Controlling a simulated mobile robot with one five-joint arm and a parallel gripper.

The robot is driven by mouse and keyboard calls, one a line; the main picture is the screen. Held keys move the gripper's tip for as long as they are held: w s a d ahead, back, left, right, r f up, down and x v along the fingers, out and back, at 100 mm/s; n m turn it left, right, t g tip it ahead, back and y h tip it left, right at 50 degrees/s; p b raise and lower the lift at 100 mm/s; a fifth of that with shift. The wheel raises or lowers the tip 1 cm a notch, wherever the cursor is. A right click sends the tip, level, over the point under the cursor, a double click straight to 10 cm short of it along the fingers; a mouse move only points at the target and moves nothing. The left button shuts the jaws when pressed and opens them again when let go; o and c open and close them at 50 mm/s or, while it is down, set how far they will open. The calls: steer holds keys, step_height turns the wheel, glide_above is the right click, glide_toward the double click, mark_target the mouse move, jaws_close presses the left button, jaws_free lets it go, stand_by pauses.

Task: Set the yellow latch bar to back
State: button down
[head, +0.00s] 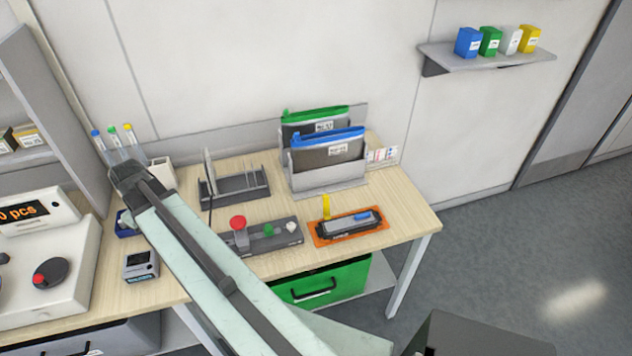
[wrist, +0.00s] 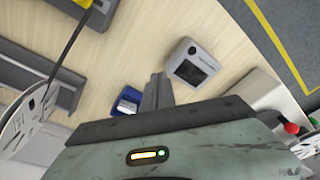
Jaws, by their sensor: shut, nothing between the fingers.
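The yellow latch bar (head: 326,206) stands upright near the left back end of a dark feeder cartridge (head: 348,226). The cartridge has a blue piece on top and lies on an orange tray (head: 319,241) at the right front of the table. My gripper is far to the left of the bar, over the table's left part. In the wrist view its dark fingers (wrist: 155,92) are together and empty, near a small blue box (wrist: 128,101). In the head view my own arm hides the fingertips.
A panel with a red button (head: 238,223) and a green knob sits left of the tray. A grey rack (head: 235,188) and a holder with green and blue pouches (head: 328,180) stand behind. A small display box (head: 141,265) is at the left front.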

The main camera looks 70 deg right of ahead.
steer(key=s+d+r+m+p, duration=0.1)
steer(key=s+d, duration=0.2)
steer(key=d, duration=0.5)
steer(key=s+d+r+m+p, duration=0.1)
steer(key=s+d+m, duration=0.15)
steer(key=d, duration=0.65)
step_height(320, 180, up, 4)
steer(key=m+h+p, duration=0.2)
steer(key=m+p, duration=0.1)
steer(key=m, duration=0.3)
glide_above(324, 194)
steer(key=w+d, duration=0.2)
steer(key=d, duration=0.1)
step_height(324, 194, down, 10)
steer(key=s+a+b, duration=0.1)
steer(key=b, duration=0.8)
steer(key=shift+a+r, duration=0.2)
steer(key=shift+a, duration=0.2)
steer(key=shift+s+a+r, duration=0.4)
steer(key=shift+s+a, duration=0.25)
steer(key=shift+a, duration=0.2)
steer(key=shift+d, duration=0.1)
steer(key=shift+f, duration=0.1)
